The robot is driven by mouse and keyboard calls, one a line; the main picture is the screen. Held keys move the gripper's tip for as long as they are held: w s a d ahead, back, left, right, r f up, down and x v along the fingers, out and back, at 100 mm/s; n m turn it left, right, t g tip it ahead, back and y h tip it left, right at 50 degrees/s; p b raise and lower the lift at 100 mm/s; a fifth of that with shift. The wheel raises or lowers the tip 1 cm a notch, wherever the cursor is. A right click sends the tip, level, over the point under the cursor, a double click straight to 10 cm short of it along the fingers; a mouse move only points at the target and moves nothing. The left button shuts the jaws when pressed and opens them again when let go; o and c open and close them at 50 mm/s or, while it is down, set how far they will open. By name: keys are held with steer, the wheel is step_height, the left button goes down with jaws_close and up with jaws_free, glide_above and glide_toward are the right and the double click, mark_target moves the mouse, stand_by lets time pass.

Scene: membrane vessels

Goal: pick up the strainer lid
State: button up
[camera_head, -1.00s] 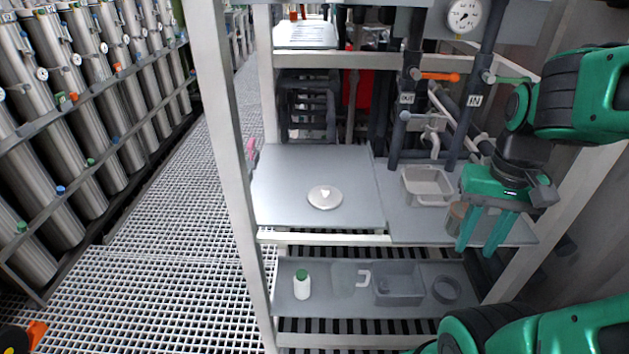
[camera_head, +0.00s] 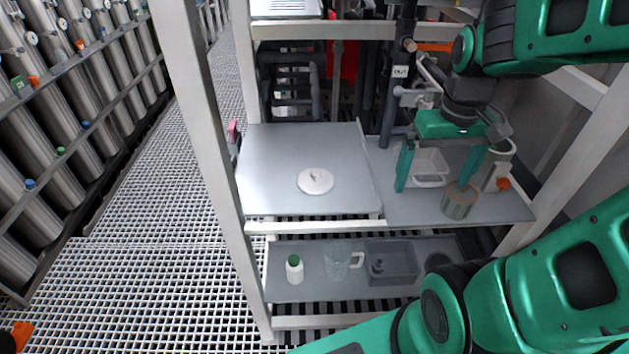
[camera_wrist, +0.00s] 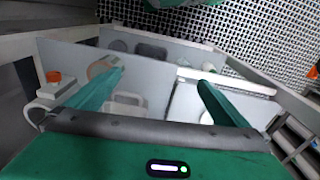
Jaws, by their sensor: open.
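The likely strainer lid is a white round disc (camera_head: 315,181) with a small raised knob. It lies flat on the left grey panel of the upper shelf. My gripper (camera_head: 434,186) is open and empty, fingers pointing down, above the right panel and well to the right of the lid.
The lower tray holds a green-capped bottle (camera_head: 294,269), a clear jug (camera_head: 337,263) and a grey bin (camera_head: 391,266). A frame post (camera_head: 203,150) rises at left.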

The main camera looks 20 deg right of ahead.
steer(key=w+a+f+n+t, duration=0.1)
steer(key=w+a+n, duration=0.2)
steer(key=w, duration=0.4)
steer(key=w+a+f+n, duration=0.1)
steer(key=w+a+n, duration=0.25)
steer(key=w, duration=0.35)
steer(key=n+y, duration=0.2)
steer(key=n, duration=0.2)
glide_toward(316, 172)
steer(key=shift+t, duration=0.4)
steer(key=x, duration=0.5)
steer(key=shift+s+d+f, duration=0.1)
steer(key=shift+s+d, duration=0.05)
steer(key=shift+s, duration=0.05)
steer(key=shift+x, duration=2.85)
steer(key=c, duration=1.2)
steer(key=shift+o, duration=0.2)
